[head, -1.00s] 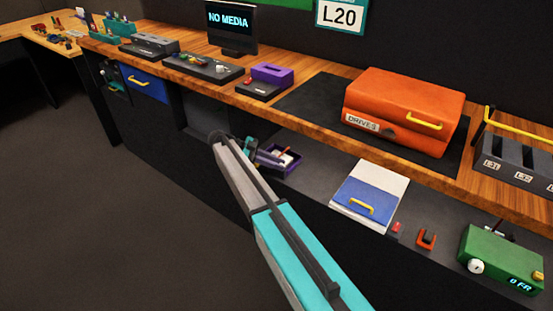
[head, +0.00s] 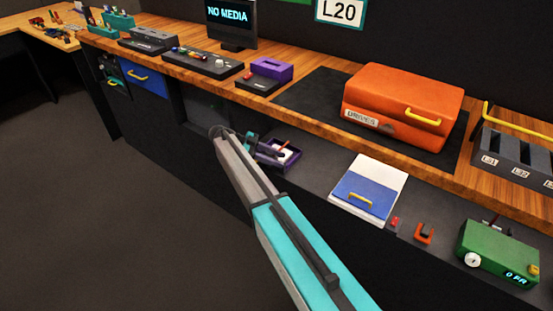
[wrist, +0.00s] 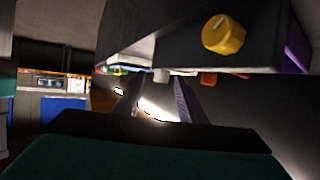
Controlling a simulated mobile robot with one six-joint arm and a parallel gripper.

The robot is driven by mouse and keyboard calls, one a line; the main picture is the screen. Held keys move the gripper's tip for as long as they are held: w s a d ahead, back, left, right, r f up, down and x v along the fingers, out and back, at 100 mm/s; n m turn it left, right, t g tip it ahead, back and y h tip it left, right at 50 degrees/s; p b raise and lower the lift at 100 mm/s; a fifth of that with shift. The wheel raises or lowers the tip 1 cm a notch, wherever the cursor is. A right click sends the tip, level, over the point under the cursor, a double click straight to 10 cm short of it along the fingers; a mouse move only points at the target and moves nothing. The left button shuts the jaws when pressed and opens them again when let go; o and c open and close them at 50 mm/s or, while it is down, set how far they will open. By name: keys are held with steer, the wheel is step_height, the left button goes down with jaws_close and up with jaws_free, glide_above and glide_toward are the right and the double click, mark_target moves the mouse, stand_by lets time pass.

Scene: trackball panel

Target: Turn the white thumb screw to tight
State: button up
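My gripper (head: 266,149) is at the lower shelf beside the purple tray (head: 292,164), partly hidden by my arm. A small white part (head: 285,155) shows in that tray. In the wrist view the two dark fingers (wrist: 158,98) stand apart with nothing visible between them except bright glare. A small whitish knob (wrist: 161,75), which may be the white thumb screw, hangs at the lower edge of a dark panel (wrist: 160,45), just beyond the fingertips. A yellow knob (wrist: 224,34) and an orange part (wrist: 209,78) are on or by that panel. Its tightness cannot be told.
The wooden bench top (head: 330,127) overhangs the shelf. A blue-and-white box (head: 370,190), a small orange part (head: 425,233) and a green device (head: 500,252) with a white knob stand to the right. The floor at left is clear.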

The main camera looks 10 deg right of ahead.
steer(key=shift+r, duration=0.1)
steer(key=shift+r+p, duration=1.4)
steer(key=shift+r, duration=0.25)
steer(key=s+r+p, duration=0.1)
steer(key=s+p, duration=0.3)
steer(key=s, duration=1.2)
steer(key=shift+d+r+p, duration=0.25)
steer(key=shift+p, duration=0.05)
